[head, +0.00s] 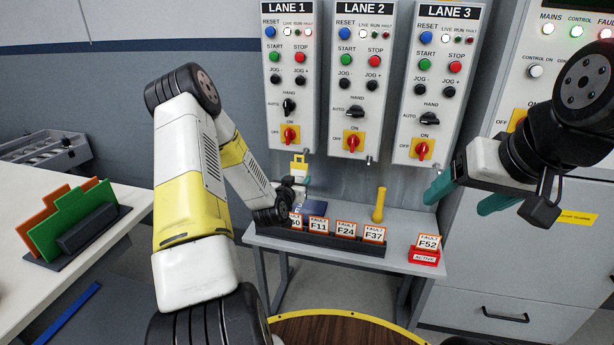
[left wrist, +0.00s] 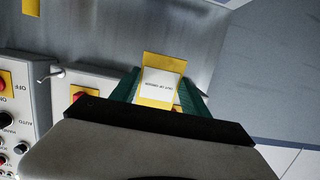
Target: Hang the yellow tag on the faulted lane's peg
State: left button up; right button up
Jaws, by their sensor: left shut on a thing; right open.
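The yellow tag (head: 299,160) is between the teal fingers of my left gripper (head: 298,184), just below the Lane 1 panel (head: 290,90). The left wrist view shows the tag's white printed label (left wrist: 160,84) between the fingers. Lane 1's fault lamp (head: 308,31) looks bright red; those of the Lane 2 panel (head: 358,90) and Lane 3 panel (head: 436,90) look dark. Small pegs show under Lane 2 (head: 368,159) and Lane 3 (head: 430,171). A grey peg (left wrist: 52,74) shows apart from the tag in the wrist view. My right gripper (head: 458,196) is open and empty.
A bench (head: 400,225) below the panels holds a rack of fault cards (head: 330,240), a red ACTIVE holder (head: 424,257) with card F52, and an upright yellow cylinder (head: 379,205). A side table (head: 110,225) at left bears green and orange folders (head: 75,220). A cabinet stands at right.

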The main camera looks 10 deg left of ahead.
pick_arm(q)
jog(key=shift+r+x, duration=0.2)
jog(key=shift+x, duration=1.2)
jog(key=shift+r+x, duration=0.2)
jog(key=shift+x, duration=1.15)
jog(key=shift+w+d+f, duration=0.1)
jog(key=shift+w+f, duration=0.4)
jog(key=shift+w, duration=0.15)
jog(key=o, duration=1.2)
jog(key=shift+s, duration=0.1)
